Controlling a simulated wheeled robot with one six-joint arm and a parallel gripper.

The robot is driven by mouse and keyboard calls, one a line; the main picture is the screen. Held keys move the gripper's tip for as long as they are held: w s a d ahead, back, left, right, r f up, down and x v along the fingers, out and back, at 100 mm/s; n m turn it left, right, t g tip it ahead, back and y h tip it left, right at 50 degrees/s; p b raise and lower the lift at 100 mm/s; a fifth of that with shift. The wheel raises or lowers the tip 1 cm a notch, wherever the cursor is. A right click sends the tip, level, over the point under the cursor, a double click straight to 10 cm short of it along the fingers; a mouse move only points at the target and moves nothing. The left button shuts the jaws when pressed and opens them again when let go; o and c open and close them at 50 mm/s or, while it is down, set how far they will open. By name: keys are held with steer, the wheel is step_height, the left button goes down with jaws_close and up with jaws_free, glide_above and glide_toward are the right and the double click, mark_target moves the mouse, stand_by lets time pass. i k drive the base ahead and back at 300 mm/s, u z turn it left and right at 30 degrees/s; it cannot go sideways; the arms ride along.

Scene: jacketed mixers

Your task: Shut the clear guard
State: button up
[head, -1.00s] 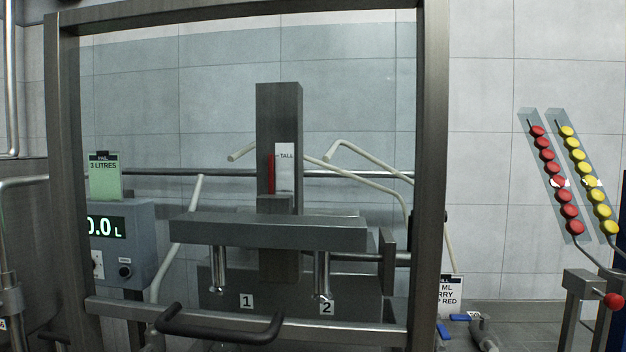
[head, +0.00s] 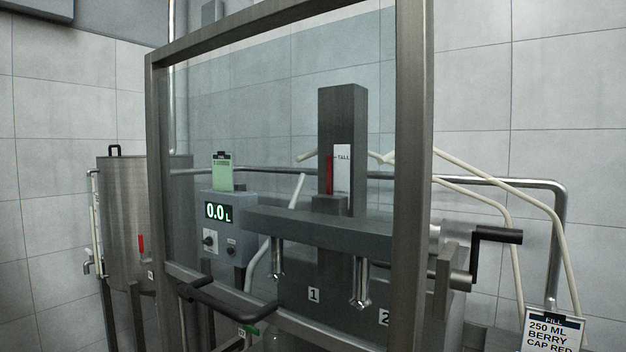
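The clear guard (head: 285,110) is a see-through pane in a grey metal frame. It stands upright in front of the filling machine (head: 330,235). Its black bar handle (head: 235,308) is on the lower rail, toward the left. The two nozzles, nozzle 1 (head: 278,258) and nozzle 2 (head: 361,285), show through or just behind the frame. The lower ends of the frame posts are cut off by the picture edge. I cannot tell how far the guard is from shut. My gripper is not in view.
A control box (head: 222,230) reading 0.0 L stands behind the guard at left. A steel tank (head: 130,215) is further left. A black crank (head: 490,245) sticks out at right. A label card (head: 553,330) is at bottom right.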

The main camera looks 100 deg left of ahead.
mark_target(333, 339)
steer(key=u, duration=3.8)
steer(key=i, duration=0.5)
steer(key=z, duration=0.05)
steer(key=k, duration=1.2)
steer(key=u, duration=0.75)
steer(key=i, duration=1)
steer(key=z, duration=0.5)
